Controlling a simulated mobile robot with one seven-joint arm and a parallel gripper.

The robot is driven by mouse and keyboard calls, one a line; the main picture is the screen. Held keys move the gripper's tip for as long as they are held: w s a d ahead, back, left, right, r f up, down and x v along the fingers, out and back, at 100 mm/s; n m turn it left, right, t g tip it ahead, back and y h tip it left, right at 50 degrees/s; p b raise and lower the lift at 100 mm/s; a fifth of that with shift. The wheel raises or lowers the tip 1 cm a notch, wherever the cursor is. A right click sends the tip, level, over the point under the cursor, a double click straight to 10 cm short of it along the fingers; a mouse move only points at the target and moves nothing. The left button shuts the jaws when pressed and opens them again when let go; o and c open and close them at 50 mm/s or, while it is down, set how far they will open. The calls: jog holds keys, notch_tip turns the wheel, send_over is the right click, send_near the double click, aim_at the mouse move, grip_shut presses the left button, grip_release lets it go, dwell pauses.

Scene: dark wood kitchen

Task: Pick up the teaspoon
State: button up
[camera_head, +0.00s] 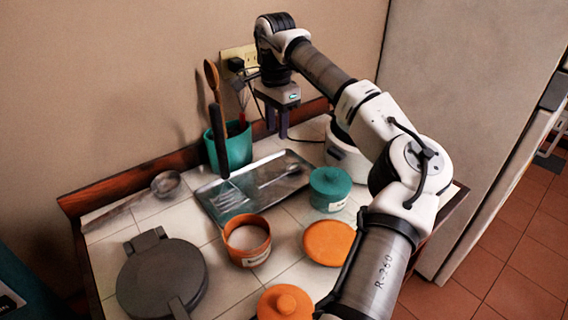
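A shiny metal tray (206,190) lies on the tiled counter with a few slim silver utensils in it. My gripper (277,131) points down above the back of the counter, behind the tray and to the right of the teal utensil pot. Its two dark fingers are apart with nothing visible between them. A larger long-handled metal ladle or spoon (166,184) lies at the left of the counter, apart from the tray.
The teal pot (232,150) holds tall utensils near the gripper. A white appliance (345,157) stands right.

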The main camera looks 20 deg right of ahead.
jog(key=p, duration=0.2)
send_over(280, 175)
jog(key=f, duration=0.8)
jog(key=shift+s+a+f, duration=0.15)
jog(key=shift+s+a, duration=0.05)
jog(key=shift+a, duration=0.1)
jog(key=shift+w+d+f+p, duration=0.15)
jog(key=shift+f+p, duration=0.25)
jog(key=shift+f, duration=0.9)
jog(key=shift+d+f+p, duration=0.1)
jog(key=shift+f+p, duration=0.3)
jog(key=shift+f, duration=0.85)
grip_shut()
